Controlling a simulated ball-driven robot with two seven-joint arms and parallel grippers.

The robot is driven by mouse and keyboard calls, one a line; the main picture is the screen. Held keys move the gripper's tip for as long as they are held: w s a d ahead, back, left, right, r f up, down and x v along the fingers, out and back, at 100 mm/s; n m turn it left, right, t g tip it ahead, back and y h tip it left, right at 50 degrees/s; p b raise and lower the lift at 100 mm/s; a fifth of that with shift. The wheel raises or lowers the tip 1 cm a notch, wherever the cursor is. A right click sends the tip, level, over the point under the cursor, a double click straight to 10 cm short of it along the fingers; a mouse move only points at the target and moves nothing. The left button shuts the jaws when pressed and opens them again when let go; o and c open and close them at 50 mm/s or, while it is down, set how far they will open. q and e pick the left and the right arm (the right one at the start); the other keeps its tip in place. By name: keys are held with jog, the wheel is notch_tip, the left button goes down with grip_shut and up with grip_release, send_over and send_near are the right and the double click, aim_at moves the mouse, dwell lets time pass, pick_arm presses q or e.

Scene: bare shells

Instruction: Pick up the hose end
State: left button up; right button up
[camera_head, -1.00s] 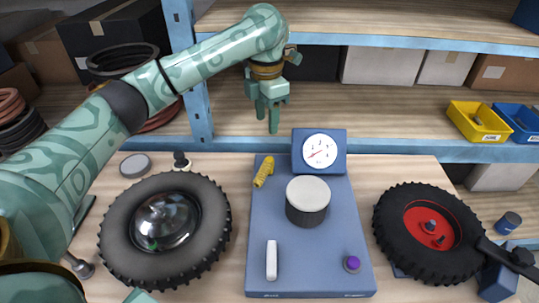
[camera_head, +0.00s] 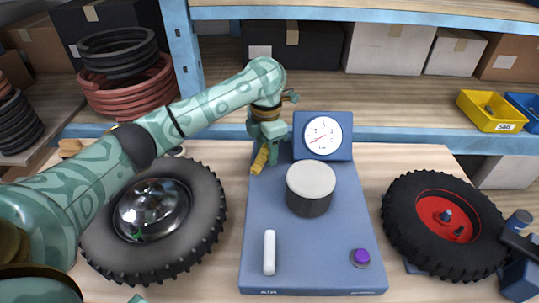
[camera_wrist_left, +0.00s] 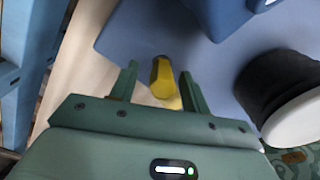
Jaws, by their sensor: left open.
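The hose end is a short yellow piece (camera_head: 260,160) standing at the back left of the blue panel, beside the gauge. In the left wrist view the yellow hose end (camera_wrist_left: 162,78) lies between the two green fingers, with space on both sides. My left gripper (camera_head: 267,146) is open and low over the back left of the panel, around the hose end. It also shows in the left wrist view (camera_wrist_left: 158,88). The gripper partly hides the hose end's upper part in the head view.
A blue panel (camera_head: 335,240) bears a gauge (camera_head: 323,136), a white-topped dark cylinder (camera_head: 311,187), a white handle (camera_head: 269,252) and a purple button (camera_head: 360,257). Tyres lie at left (camera_head: 205,235) and right (camera_head: 400,215). A shelf with boxes stands behind.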

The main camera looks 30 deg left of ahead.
pick_arm(q)
grip_shut()
jog(key=shift+r+p, duration=0.45)
jog(key=shift+r, duration=0.1)
notch_tip(320, 180, up, 3)
jog(key=shift+s+d+f+p, duration=0.1)
jog(key=shift+p, duration=0.7)
jog(key=s+d+r+p, duration=0.2)
jog(key=d+r, duration=0.1)
jog(key=s+d+r+p, duration=0.2)
jog(key=s+d+r, duration=0.1)
jog(key=d, duration=0.1)
jog(key=s+d+r+p, duration=0.2)
jog(key=d+r, duration=0.1)
jog(key=d, duration=0.1)
jog(key=shift+s+d, duration=0.25)
jog(key=shift+s, duration=0.15)
